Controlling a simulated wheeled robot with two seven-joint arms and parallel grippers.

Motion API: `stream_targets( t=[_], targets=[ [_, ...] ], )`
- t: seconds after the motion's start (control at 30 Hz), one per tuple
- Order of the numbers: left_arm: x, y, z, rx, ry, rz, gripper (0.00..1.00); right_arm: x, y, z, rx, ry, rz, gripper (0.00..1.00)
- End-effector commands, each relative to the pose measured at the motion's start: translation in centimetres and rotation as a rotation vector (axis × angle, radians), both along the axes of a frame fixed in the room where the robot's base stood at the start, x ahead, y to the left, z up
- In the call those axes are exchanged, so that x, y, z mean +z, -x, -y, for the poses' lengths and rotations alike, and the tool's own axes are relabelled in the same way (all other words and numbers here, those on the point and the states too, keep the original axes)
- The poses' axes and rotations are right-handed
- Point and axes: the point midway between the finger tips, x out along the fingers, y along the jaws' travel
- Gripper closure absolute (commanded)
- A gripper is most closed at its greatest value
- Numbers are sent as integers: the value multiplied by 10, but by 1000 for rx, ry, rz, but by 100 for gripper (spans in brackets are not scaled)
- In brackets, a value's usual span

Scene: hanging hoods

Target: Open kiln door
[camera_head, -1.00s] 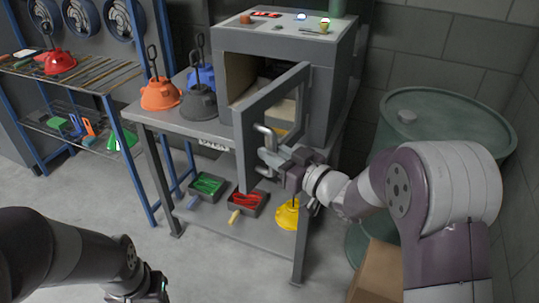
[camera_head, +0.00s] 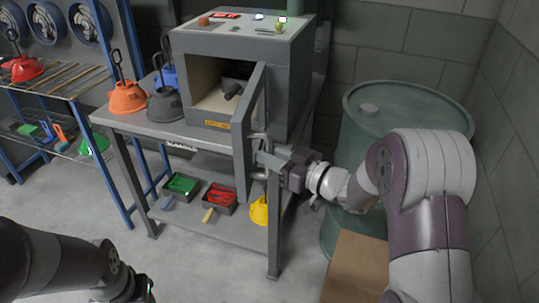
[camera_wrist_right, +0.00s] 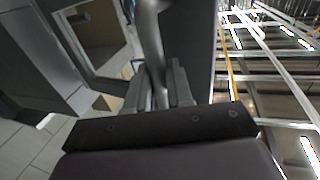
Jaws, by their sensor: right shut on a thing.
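The grey kiln (camera_head: 245,65) stands on a metal table, its opening facing front left. Its door (camera_head: 243,135) is swung well out from the opening, hinged on the right, so the pale interior shows with a dark cylindrical object inside. My right gripper (camera_head: 268,157) is shut on the door handle (camera_head: 258,145). In the right wrist view the gripper fingers (camera_wrist_right: 160,85) close around the handle bar (camera_wrist_right: 152,35). My left gripper (camera_head: 140,291) is low at the bottom edge, away from the kiln; its fingers are too dark and cut off to read.
Orange (camera_head: 127,97) and dark grey (camera_head: 165,104) hoods sit left of the kiln. The table's lower shelf holds trays with green (camera_head: 181,186) and red (camera_head: 217,198) items and a yellow hood (camera_head: 259,211). A green barrel (camera_head: 400,105) and cardboard box (camera_head: 352,262) stand at right.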

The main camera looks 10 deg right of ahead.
Motion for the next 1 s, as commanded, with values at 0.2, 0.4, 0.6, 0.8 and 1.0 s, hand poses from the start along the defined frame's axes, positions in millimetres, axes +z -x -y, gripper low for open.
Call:
stream_targets(
  t=[0.2,0.4,0.6,0.8,1.0],
  targets=[
    [1,0,0,0,0,0,57,8,-3,2,-9,-2,18,72],
    [1,0,0,0,0,0,57,6,-2,2,-6,-1,13,60],
    [0,0,0,0,0,0,57,4,-1,1,-4,-1,9,60],
    [-1,0,0,0,0,0,57,3,6,9,-5,0,7,60],
    [-2,0,0,0,0,0,57,3,37,37,-10,0,8,60]
  ],
)
